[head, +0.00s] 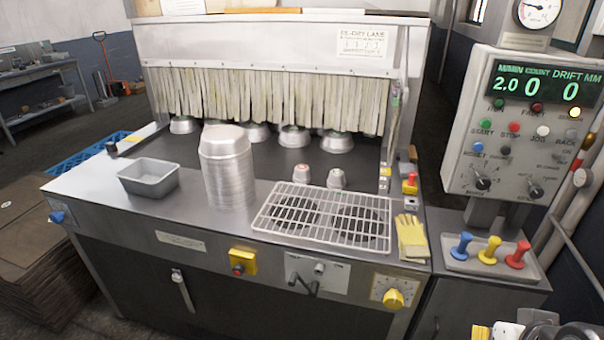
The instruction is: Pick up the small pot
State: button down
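Two small metal cups or pots stand on the dark bed of the machine, just behind the wire rack. The left small pot (302,177) has a reddish top and the right small pot (336,180) has a greenish top. I cannot tell which one the task means. Larger upturned metal bowls (293,139) stand behind them, partly under the hanging strip curtain. Grey and yellow mechanical parts, perhaps my gripper (532,328), show at the bottom right edge, cut off by the frame. They are far from the pots, and no fingertips are clear.
A wire rack (310,222) lies in front of the small pots. A tall stack of metal pans (227,170) and a grey tin (148,178) stand to the left. Yellow gloves (411,238) lie at right. A control box (525,125) and coloured levers (490,250) stand further right.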

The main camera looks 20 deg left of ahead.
aim_at(301, 175)
jog(key=i+j+u, duration=0.15)
jog(key=i+j, duration=1.15)
